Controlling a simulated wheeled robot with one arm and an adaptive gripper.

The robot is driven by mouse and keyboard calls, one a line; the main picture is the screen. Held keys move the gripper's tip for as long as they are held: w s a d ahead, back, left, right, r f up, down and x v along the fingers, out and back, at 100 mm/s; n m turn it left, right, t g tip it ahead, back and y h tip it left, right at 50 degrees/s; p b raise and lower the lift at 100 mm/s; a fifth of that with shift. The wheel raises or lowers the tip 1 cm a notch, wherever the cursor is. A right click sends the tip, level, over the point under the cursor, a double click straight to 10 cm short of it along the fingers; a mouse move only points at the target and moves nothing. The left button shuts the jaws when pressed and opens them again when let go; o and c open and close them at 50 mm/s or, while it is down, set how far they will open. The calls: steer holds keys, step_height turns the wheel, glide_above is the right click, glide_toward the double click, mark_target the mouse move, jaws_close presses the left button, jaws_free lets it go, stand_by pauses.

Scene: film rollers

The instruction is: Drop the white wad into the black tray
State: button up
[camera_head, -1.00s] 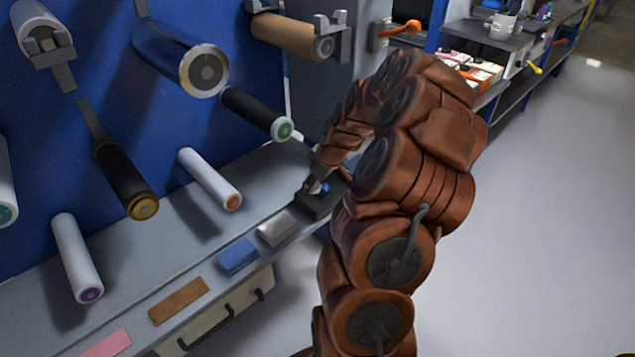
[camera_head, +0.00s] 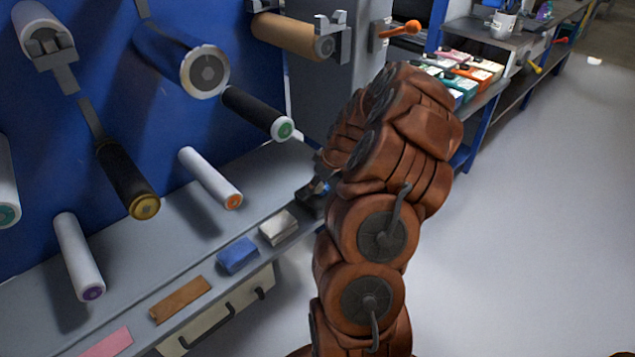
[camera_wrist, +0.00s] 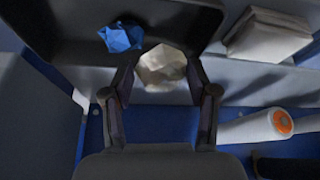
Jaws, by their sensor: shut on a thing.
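A crumpled white wad (camera_wrist: 162,68) is between the two fingers of my gripper (camera_wrist: 162,62) in the wrist view, and the gripper is shut on it. The black tray (camera_wrist: 70,22) fills the upper left of that view, behind the wad. A crumpled blue wad (camera_wrist: 121,37) lies in the tray, left of the white one. The wrist view does not show how high the white wad is above the tray. In the head view my arm hides most of the gripper and the tray, and the white wad cannot be made out.
A folded white cloth (camera_head: 278,227), a blue cloth (camera_head: 238,255), a brown piece (camera_head: 179,299) and a pink piece (camera_head: 108,343) lie along the shelf edge. Several rollers stick out from the blue panel (camera_head: 95,75), including a white one with an orange end (camera_head: 210,178). The floor at right is clear.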

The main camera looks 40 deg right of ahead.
steer(key=shift+f+b, duration=0.4)
steer(key=shift+f, duration=0.25)
steer(key=o, duration=0.9)
steer(key=shift+r, duration=0.2)
